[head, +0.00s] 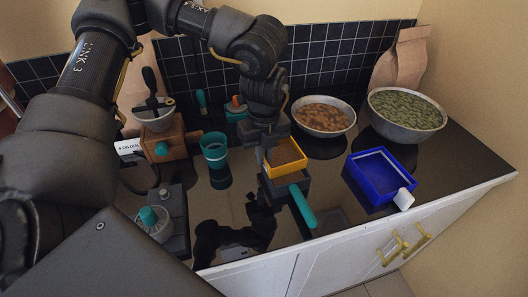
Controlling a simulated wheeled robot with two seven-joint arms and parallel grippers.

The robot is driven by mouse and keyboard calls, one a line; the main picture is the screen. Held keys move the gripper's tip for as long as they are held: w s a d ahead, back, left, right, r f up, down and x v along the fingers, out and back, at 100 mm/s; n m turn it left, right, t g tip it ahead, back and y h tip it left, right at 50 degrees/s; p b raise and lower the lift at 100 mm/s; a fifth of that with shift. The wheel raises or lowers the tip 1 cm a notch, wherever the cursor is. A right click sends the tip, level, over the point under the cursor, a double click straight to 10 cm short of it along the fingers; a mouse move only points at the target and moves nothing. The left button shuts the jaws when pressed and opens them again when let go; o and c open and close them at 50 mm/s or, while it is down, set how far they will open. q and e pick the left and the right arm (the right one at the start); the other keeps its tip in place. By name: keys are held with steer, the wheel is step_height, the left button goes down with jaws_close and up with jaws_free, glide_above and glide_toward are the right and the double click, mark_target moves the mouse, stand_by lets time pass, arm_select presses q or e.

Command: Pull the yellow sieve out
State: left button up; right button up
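The yellow sieve (286,158) is a small square frame with brown contents or a brown mesh inside. It sits on top of a dark block, from whose front a teal handle (302,205) sticks out. My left gripper (265,152) points down at the sieve's left edge. It overlaps that edge in the head view. Its fingertips are small and dark, so I cannot tell whether they are closed on the rim. My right gripper is not in view.
A blue square tray (356,184) with a white handle stands to the right. Bowls of brown beans (323,114) and green beans (405,112) stand behind. A teal cup (214,148), wooden grinder (164,139) and dark device (174,214) stand left. The glossy black counter mirrors my arm.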

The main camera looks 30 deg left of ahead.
arm_select(q)
steer(key=shift+s+r, duration=0.1)
steer(key=shift+r, duration=0.05)
jaws_close()
steer(key=shift+r+p, duration=0.75)
steer(key=shift+r, duration=0.05)
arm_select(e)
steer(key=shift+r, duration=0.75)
arm_select(q)
steer(key=shift+f, duration=0.1)
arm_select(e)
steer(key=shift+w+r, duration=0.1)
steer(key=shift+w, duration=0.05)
